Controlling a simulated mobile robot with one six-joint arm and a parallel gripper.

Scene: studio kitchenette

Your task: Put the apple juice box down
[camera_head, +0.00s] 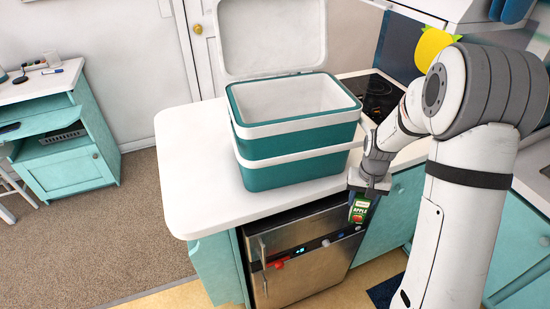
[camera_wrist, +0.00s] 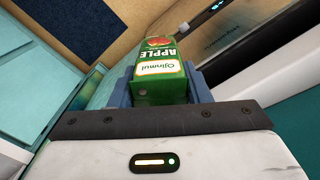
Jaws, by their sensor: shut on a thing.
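The apple juice box (camera_head: 359,209) is a small green carton with a white label and a red apple picture. My gripper (camera_head: 367,187) is shut on it and holds it in front of the counter's front edge, below the countertop level. In the wrist view the juice box (camera_wrist: 161,68) sits between the two blue-grey fingers of my gripper (camera_wrist: 163,92), its printing upside down. The lower part of the carton shows in the head view; its upper part is hidden by my gripper.
A teal and white cooler (camera_head: 300,160) with its lid raised stands on the white counter (camera_head: 190,170); it looks empty inside. The counter left of the cooler is bare. A steel appliance (camera_head: 305,270) is under the counter. A dark cooktop (camera_head: 378,95) lies behind.

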